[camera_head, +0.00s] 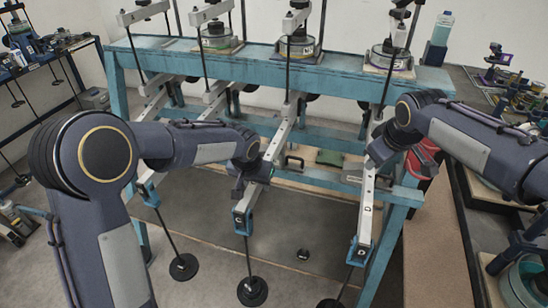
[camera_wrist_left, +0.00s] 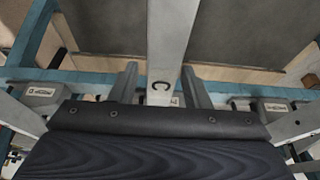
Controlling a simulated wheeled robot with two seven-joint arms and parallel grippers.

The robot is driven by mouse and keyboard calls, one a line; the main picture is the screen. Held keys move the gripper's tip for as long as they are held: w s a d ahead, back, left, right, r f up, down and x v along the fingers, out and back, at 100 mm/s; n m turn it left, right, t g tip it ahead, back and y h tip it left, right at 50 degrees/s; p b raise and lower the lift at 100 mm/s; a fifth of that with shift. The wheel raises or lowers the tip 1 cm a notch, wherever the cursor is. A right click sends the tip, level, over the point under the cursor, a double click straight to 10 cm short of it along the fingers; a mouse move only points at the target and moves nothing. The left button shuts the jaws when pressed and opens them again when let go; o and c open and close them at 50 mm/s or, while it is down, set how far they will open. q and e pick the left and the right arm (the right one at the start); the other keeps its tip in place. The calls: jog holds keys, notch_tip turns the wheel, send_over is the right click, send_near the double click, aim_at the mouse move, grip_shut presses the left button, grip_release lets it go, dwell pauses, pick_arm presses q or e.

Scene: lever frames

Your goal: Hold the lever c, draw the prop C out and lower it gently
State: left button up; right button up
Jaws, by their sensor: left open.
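Prop C (camera_head: 247,255), a thin dark rod with a blue head marked C and a round black foot, stands under the lever's near end. My left gripper (camera_head: 256,172) is at the lever. In the left wrist view its two fingers (camera_wrist_left: 162,88) are apart, one on each side of the bar, with gaps. My right gripper (camera_head: 382,150) is near the lever marked D; its fingers are not clear.
The blue frame (camera_head: 250,68) carries several weights and parallel levers. Lever D (camera_head: 367,205) with its prop stands to the right, another propped lever to the left. A small dark object (camera_head: 303,254) lies on the floor. Cluttered benches flank both sides.

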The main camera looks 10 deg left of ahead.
jog(key=w+a+f+n+h, duration=0.1)
jog(key=w+a+f+n, duration=0.35)
jog(key=w+a, duration=0.5)
jog(key=n+t+h, duration=0.1)
jog(key=n+t, duration=0.1)
jog(key=n, duration=0.1)
send_near(295, 158)
jog(key=x, duration=1)
jog(key=shift+w+f, duration=0.2)
pick_arm(q)
jog(key=shift+s, duration=0.1)
jog(key=shift+c, duration=0.3)
grip_shut()
pick_arm(e)
jog(key=shift+f, duration=0.1)
pick_arm(q)
jog(key=shift+r, duration=1.15)
pick_arm(e)
jog(key=shift+f, duration=0.15)
